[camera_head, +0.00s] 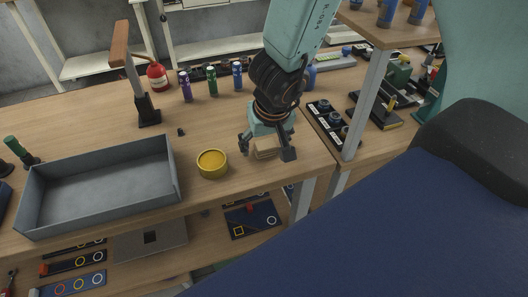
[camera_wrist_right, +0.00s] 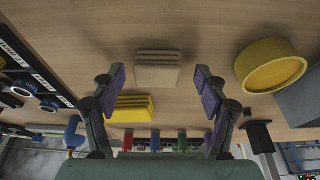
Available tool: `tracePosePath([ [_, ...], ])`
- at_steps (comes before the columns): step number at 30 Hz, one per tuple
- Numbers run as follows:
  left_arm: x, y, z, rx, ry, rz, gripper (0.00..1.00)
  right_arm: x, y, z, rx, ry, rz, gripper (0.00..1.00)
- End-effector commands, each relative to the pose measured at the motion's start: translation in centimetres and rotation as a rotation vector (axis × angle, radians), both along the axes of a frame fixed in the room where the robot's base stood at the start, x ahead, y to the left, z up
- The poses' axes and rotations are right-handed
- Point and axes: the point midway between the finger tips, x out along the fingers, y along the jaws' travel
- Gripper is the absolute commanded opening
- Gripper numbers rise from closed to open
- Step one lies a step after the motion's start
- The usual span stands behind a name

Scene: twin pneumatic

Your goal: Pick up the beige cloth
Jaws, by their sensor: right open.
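The beige cloth (camera_head: 265,153) is a small folded stack on the wooden table, near its front right edge. It also shows in the right wrist view (camera_wrist_right: 157,72), lying flat at the upper middle. My right gripper (camera_head: 266,148) points down over the cloth, with a finger to either side of it. In the right wrist view the gripper (camera_wrist_right: 161,80) is spread wide and empty, and the cloth lies in line with the gap between the fingers. I cannot tell whether a finger touches it. My left gripper is not in view.
A yellow folded cloth (camera_wrist_right: 132,108) lies close by in the right wrist view. A yellow round container (camera_head: 212,165) stands left of the gripper, and a grey tray (camera_head: 122,207) is farther left. Colored cylinders (camera_head: 213,82) stand behind. A shelf post (camera_head: 366,100) rises to the right.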

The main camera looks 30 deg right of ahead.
Motion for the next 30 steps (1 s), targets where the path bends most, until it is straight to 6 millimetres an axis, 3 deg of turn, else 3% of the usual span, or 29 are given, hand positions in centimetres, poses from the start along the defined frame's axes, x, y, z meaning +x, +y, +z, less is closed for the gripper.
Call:
tracePosePath([
  [8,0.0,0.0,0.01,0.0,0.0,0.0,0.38,0.02,-0.01,0.0,0.0,0.0,0.0,0.72],
  [27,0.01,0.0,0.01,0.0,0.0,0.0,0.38,0.01,0.0,-0.01,0.0,0.0,0.0,0.18],
  [30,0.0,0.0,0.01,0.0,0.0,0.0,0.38,0.02,-0.01,0.0,0.0,0.0,0.0,0.15],
])
